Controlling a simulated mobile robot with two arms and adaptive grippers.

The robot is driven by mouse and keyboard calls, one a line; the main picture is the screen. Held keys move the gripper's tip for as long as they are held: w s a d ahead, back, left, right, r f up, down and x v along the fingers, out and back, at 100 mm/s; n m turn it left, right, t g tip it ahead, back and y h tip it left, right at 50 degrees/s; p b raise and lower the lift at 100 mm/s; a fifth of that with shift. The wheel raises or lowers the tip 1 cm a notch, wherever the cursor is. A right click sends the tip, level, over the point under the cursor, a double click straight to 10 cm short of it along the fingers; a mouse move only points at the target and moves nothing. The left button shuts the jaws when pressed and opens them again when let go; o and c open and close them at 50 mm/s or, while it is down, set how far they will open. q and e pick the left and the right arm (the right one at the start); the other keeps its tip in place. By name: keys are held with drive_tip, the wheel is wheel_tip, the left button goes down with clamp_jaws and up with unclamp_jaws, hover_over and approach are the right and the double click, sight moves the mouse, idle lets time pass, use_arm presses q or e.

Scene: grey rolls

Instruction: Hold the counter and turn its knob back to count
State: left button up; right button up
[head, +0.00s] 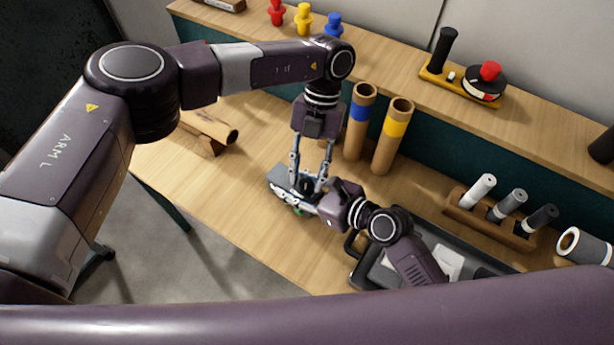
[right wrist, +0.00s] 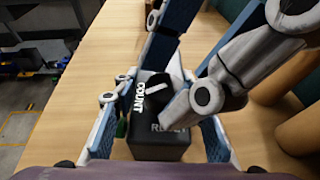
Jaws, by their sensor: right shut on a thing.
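The counter is a small dark box (right wrist: 158,145) with white lettering, COUNT on its left side and a partly covered label starting RE at its near edge. Its black knob (right wrist: 157,88) has a white mark and sits on the top face. My right gripper (head: 318,203) is shut on the counter, with a blue finger on each side of the box in the right wrist view (right wrist: 160,138). My left gripper (head: 308,183) points down over the counter, its fingers apart around the knob area. One of its fingers partly covers the knob and label, so contact is unclear.
Two upright tubes with blue (head: 359,115) and yellow (head: 394,130) bands stand just behind the grippers. A black tray (head: 360,282) lies to the right, near a wooden rack (head: 465,200) of grey rolls. A wooden cradle (head: 210,148) holds a tube at left.

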use_arm(q)
drive_tip(key=shift+s+a+f, duration=0.1)
drive_tip(key=shift+s+f, duration=0.1)
drive_tip(key=shift+f, duration=0.3)
clamp_jaws()
drive_tip(key=shift+m, duration=0.3)
drive_tip(key=shift+m+t+y, duration=0.4)
drive_tip(key=shift+m+y, duration=0.05)
drive_tip(key=shift+m, duration=0.85)
drive_tip(key=shift+m+t+y, duration=0.4)
drive_tip(key=shift+m+y, duration=0.05)
drive_tip(key=shift+m, duration=0.85)
use_arm(e)
drive_tip(key=shift+f, duration=0.1)
